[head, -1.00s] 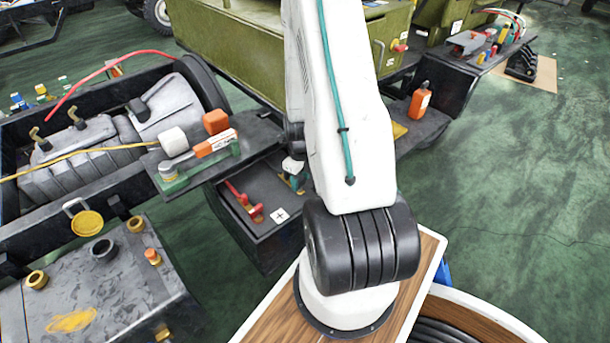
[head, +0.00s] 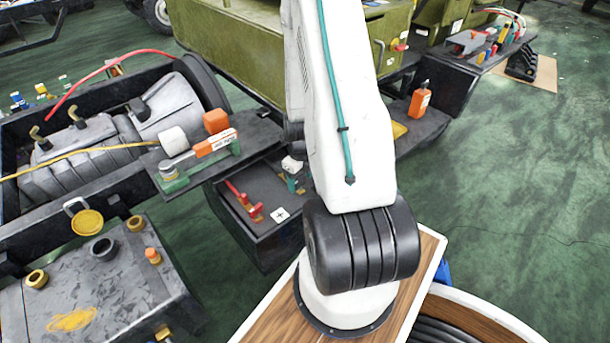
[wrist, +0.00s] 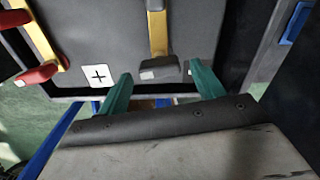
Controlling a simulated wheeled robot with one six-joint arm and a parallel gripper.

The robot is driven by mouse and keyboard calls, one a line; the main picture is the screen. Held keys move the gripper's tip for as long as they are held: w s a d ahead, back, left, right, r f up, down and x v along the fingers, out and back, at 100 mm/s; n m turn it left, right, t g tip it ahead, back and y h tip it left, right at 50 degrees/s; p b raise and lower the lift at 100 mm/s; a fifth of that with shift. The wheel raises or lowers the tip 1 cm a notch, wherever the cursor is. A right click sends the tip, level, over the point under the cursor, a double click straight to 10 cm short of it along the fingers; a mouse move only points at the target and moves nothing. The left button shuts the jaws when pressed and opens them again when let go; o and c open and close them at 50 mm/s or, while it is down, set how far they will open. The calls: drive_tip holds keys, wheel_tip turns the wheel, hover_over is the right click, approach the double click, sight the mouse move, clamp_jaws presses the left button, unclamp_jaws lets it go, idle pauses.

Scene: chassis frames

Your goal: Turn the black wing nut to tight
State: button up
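The black wing nut (wrist: 158,69) shows in the wrist view at the end of a yellow strip (wrist: 157,30) on a dark box top. A small pale patch is on its left side. My gripper (wrist: 158,70) has two green fingers, one on each side of the nut. They stand apart with a small gap to it, and I see no contact. In the head view my gripper (head: 292,182) shows only partly beside my white arm, low over the dark box (head: 262,222). The nut cannot be made out there.
A red clamp (head: 245,203) and a white plus label (head: 279,215) lie left of my gripper on the box top. An orange-handled part (head: 214,143) sits on the ledge above left. Green floor is open at far right.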

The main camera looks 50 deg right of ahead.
sight(300, 181)
drive_tip(key=shift+r, duration=3.95)
drive_tip(key=s+a+r+m, duration=0.4)
drive_tip(key=a+r+m, duration=0.5)
drive_tip(key=r+m, duration=0.1)
drive_tip(key=s+a+r+m+t, duration=0.1)
drive_tip(key=s+a+r+m, duration=0.3)
drive_tip(key=a+r+m, duration=0.6)
drive_tip(key=s+a+r+m, duration=0.4)
drive_tip(key=a+r+m, duration=0.5)
drive_tip(key=r+m, duration=0.3)
drive_tip(key=m, duration=0.3)
drive_tip(key=shift+a+r, duration=0.2)
drive_tip(key=shift+a, duration=0.05)
